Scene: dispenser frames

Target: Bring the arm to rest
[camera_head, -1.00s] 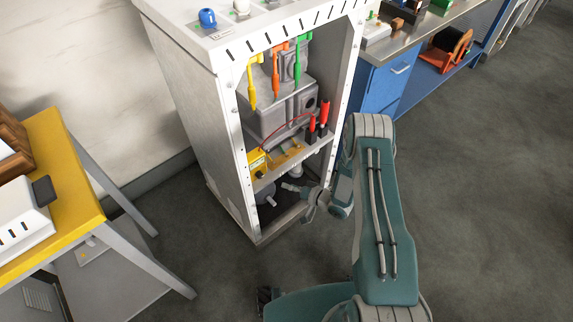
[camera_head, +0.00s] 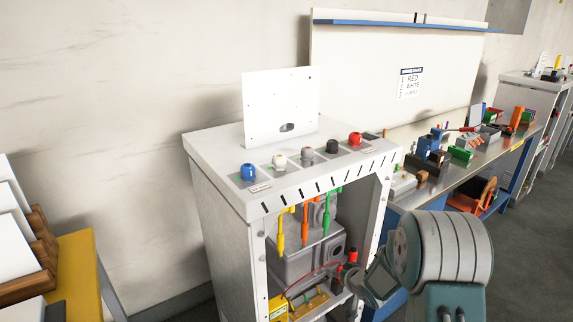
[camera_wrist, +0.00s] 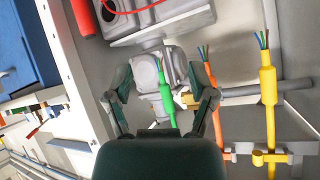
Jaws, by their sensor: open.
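My arm (camera_head: 440,255) shows teal and grey at the lower right in the head view, in front of the open cabinet's right post. My gripper (camera_wrist: 160,78) shows in the wrist view with its two fingers spread apart. A green-sleeved cable (camera_wrist: 164,88) appears between the fingers in that picture; nothing is clamped. I cannot tell how far behind the fingers it lies. In the head view the fingertips are not clear.
The cabinet (camera_head: 205,175) has coloured knobs on top and an upright white plate (camera_head: 280,108). Yellow (camera_head: 281,232), orange and green cables hang in its opening. A workbench (camera_head: 470,150) with several items stands right, a yellow table (camera_head: 78,275) left.

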